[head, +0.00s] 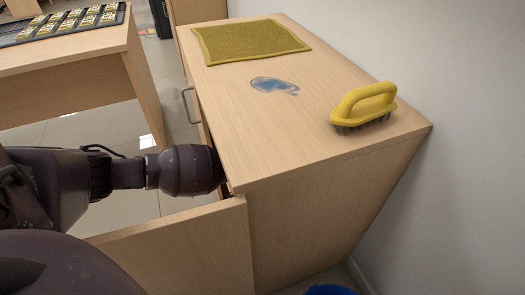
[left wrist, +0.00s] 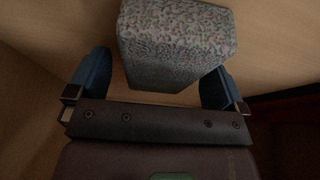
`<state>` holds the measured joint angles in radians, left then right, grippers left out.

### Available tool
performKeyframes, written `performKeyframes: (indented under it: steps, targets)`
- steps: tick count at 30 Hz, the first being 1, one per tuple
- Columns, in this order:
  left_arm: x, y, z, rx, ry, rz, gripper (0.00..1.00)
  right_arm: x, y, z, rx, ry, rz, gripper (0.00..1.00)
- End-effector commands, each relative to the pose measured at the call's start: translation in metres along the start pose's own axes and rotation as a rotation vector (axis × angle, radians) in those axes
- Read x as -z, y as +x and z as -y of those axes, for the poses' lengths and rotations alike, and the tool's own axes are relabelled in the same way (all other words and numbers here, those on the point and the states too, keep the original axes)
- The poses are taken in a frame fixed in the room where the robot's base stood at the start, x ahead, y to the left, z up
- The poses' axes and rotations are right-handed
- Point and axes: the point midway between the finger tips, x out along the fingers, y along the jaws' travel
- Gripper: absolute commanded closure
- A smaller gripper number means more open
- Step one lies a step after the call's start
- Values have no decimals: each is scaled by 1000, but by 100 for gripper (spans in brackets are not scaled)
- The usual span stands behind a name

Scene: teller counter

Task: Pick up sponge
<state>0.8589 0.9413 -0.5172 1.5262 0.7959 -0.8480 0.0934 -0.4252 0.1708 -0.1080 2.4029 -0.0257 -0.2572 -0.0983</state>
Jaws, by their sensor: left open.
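The sponge (left wrist: 178,45) is a grey, speckled block in the left wrist view, inside a dim wooden space. My left gripper (left wrist: 155,80) is open, with its two blue fingers on either side of the sponge's near end. A gap shows between the left-hand finger and the sponge. The right-hand finger is very close to the sponge; I cannot tell if it touches. In the head view my left arm reaches into the wooden cabinet (head: 300,205), and its gripper and the sponge are hidden there. My right gripper is in neither view.
The cabinet door (head: 185,250) stands open below my left arm. On the cabinet top are a yellow-handled brush (head: 365,103), an olive cloth (head: 250,41) and a blue stain (head: 274,85). A wall is on the right, a desk (head: 80,60) at left. A blue object (head: 330,290) shows at the bottom.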

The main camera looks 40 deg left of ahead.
Motion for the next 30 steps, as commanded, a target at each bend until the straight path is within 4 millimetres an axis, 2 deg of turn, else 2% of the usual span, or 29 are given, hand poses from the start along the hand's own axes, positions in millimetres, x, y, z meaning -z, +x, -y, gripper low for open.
performKeyframes:
  steps: [17, 27, 30]
  targets:
    - [0, 1, 0, 1, 0, -2, 2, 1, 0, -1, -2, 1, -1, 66]
    - [0, 1, 0, 1, 0, -2, 54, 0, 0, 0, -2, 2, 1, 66]
    - [0, 1, 0, 1, 0, -2, 55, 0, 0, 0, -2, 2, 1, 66]
